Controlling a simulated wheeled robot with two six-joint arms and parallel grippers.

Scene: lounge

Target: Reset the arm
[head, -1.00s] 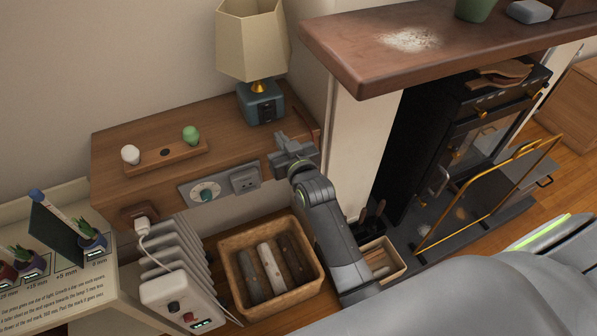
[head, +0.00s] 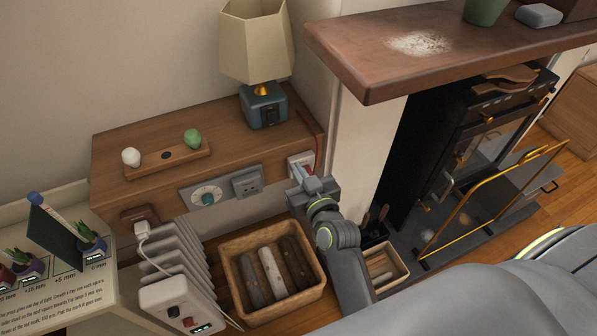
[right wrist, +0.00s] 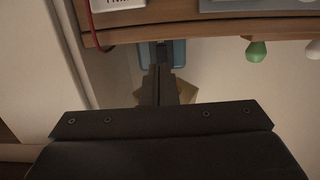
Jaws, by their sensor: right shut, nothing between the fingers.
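My right gripper (head: 305,178) is at the front of the wooden wall cabinet (head: 200,148), just below a white wall plate (head: 298,160) at the cabinet's right end. In the right wrist view its dark fingers (right wrist: 158,84) are together with nothing between them. Whether the fingertips touch the cabinet or plate I cannot tell. My left gripper is out of view.
A lamp (head: 263,104) stands on the cabinet, with a dial panel (head: 207,198) on its front. A basket of logs (head: 233,244) sits below. The mantel shelf (head: 400,75) overhangs on the right, above the black stove (head: 458,140). A white heater (head: 178,300) stands left.

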